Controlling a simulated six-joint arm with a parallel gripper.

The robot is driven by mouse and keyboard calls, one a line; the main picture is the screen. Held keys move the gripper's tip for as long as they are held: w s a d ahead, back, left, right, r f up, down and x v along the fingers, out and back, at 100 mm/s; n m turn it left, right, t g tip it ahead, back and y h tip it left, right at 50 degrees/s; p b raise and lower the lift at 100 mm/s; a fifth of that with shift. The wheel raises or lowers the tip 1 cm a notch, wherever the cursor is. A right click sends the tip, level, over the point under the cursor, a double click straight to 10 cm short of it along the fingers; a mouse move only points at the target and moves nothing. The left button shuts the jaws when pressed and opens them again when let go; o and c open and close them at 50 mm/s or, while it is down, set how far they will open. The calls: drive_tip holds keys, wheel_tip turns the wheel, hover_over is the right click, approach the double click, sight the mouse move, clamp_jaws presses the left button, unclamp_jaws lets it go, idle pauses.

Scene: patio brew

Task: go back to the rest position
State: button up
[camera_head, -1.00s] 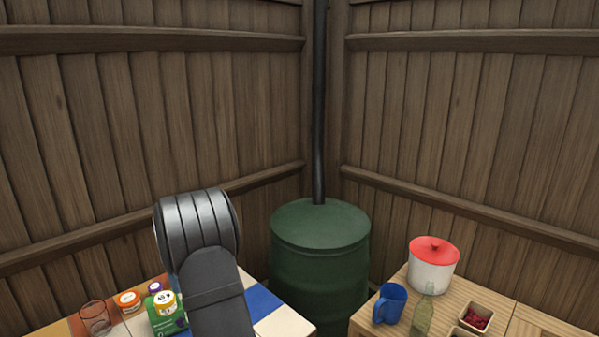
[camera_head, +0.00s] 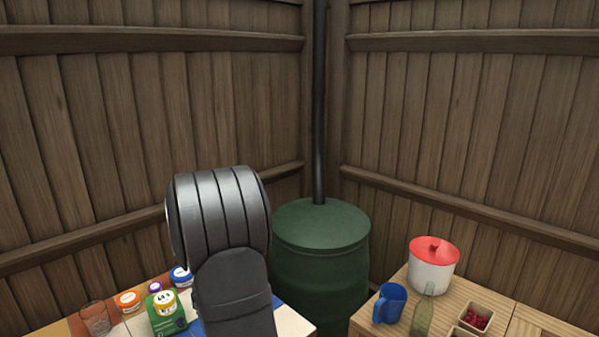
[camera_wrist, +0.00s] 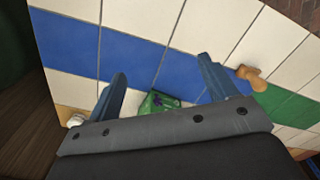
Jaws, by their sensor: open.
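My gripper (camera_wrist: 160,72) shows in the wrist view with its two blue-grey fingers apart and nothing between the tips. It is above the tiled table (camera_wrist: 130,50), with blue, white and green tiles below. In the head view my arm rises in front of the left table (camera_head: 290,322) and hides part of it. The gripper fingers cannot be seen there.
On the left table stand a clear glass (camera_head: 95,318), a green box (camera_head: 165,318) and several small jars, one with a blue lid (camera_head: 182,276). The right table holds a blue mug (camera_head: 390,304), a bottle (camera_head: 423,315) and a red-lidded pot (camera_head: 432,267). A green barrel (camera_head: 320,250) stands between.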

drive_tip(key=s+d+f+n, duration=0.1)
drive_tip(key=s+d+f, duration=0.25)
drive_tip(key=s, duration=0.25)
drive_tip(key=s+a+f, duration=0.1)
drive_tip(key=a+f, duration=0.2)
drive_tip(key=a, duration=0.3)
drive_tip(key=shift+s+a+f, duration=0.15)
drive_tip(key=shift+f, duration=0.2)
drive_tip(key=shift+o, duration=0.2)
drive_tip(key=o, duration=0.4)
drive_tip(key=shift+o, duration=0.2)
